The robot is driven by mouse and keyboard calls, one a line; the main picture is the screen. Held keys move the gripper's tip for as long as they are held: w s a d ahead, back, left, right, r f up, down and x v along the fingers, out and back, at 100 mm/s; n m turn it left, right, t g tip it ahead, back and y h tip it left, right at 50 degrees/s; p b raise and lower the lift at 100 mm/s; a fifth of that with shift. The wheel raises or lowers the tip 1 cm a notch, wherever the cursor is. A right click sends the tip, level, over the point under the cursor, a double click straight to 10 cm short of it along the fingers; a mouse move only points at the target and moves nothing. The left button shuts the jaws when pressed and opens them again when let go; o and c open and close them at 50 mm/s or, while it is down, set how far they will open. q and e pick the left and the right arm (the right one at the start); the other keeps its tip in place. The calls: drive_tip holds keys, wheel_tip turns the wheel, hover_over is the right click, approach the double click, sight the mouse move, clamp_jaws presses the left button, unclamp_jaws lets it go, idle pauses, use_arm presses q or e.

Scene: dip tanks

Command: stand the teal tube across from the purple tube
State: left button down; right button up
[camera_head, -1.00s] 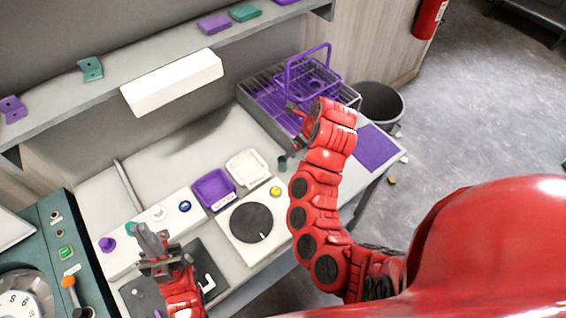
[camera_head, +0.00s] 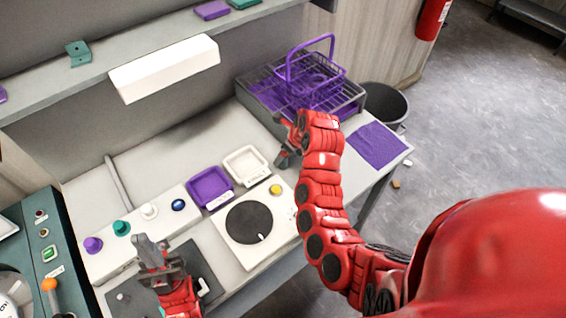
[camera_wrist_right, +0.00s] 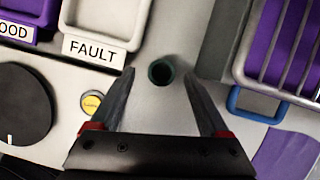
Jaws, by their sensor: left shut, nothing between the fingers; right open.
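The teal tube (camera_wrist_right: 161,71) shows in the right wrist view as a dark teal ring with a dark hollow, seen nearly end-on on the pale bench. My right gripper (camera_head: 286,156) is open; in its wrist view the tube appears between the two fingertips, with a gap on both sides. In the head view the tube cannot be made out by that gripper. My left gripper (camera_head: 150,246) is shut and empty, over the dark plate at the lower left. I cannot make out the purple tube.
A teal machine (camera_head: 45,225) with a round part cut off by the frame stands at left. Purple (camera_head: 210,187) and white (camera_head: 245,165) trays and a black disc (camera_head: 249,222) lie mid-bench. A wire rack with a purple basket (camera_head: 312,75) stands behind the right gripper.

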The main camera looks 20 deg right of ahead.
drive_tip(key=x, duration=0.3)
drive_tip(key=shift+w+f+b, duration=0.1)
drive_tip(key=shift+w+b, duration=0.05)
drive_tip(key=shift+b, duration=0.25)
clamp_jaws()
